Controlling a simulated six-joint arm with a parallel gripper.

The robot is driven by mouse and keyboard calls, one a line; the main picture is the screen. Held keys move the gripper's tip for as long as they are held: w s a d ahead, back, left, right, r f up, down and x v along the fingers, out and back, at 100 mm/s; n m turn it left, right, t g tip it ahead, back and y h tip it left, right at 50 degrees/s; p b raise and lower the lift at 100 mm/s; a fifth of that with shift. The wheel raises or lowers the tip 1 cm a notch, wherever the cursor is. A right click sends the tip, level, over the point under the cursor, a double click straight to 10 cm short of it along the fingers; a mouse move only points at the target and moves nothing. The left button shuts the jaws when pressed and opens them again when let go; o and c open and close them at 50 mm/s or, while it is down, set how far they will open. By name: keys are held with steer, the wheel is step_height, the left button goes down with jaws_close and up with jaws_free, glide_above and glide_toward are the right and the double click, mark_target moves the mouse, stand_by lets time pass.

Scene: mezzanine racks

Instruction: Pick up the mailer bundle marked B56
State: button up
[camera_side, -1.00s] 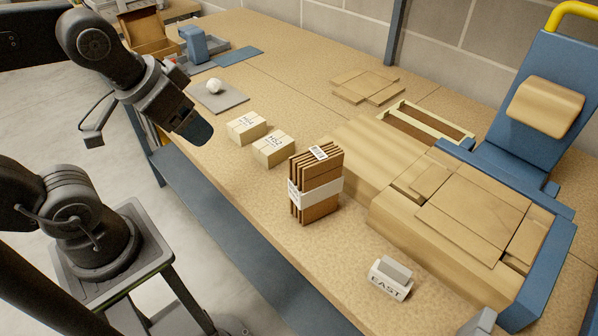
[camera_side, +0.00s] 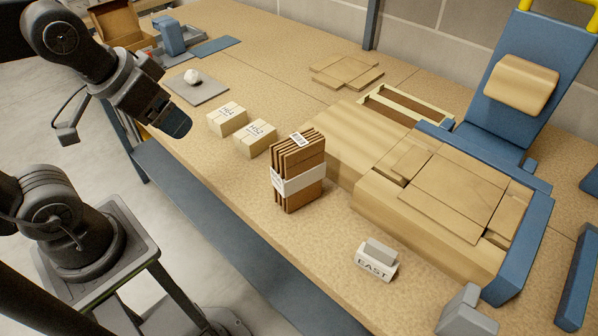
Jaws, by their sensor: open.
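The mailer bundle (camera_side: 299,172) is a stack of upright brown cardboard mailers with a white band around it. It stands on the workbench in the middle of the side view. White labels show on its top and left edge, but their print is too small to read. My gripper (camera_side: 174,122) is above the bench's near left edge, left of the bundle and well apart from it. Its jaws are open, with nothing seen in them; the gap between them is hard to make out from this angle.
Two small cartons, H64 (camera_side: 227,119) and H52 (camera_side: 255,138), stand between my gripper and the bundle. A large wooden block (camera_side: 358,142) is close on the bundle's right. An EAST sign (camera_side: 376,261) stands in front. Flat cardboard (camera_side: 346,72) lies behind on open bench.

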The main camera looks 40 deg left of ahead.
step_height(320, 180, up, 3)
steer(key=m+g, duration=0.2)
steer(key=g, duration=0.4)
glide_above(299, 140)
steer(key=f, duration=0.8)
steer(key=shift+s+a+f, duration=0.15)
steer(key=shift+s+f, duration=0.05)
steer(key=shift+f, duration=0.05)
steer(key=f, duration=0.5)
steer(key=shift+w, duration=0.2)
steer(key=c, duration=1.3)
steer(key=shift+r, duration=0.1)
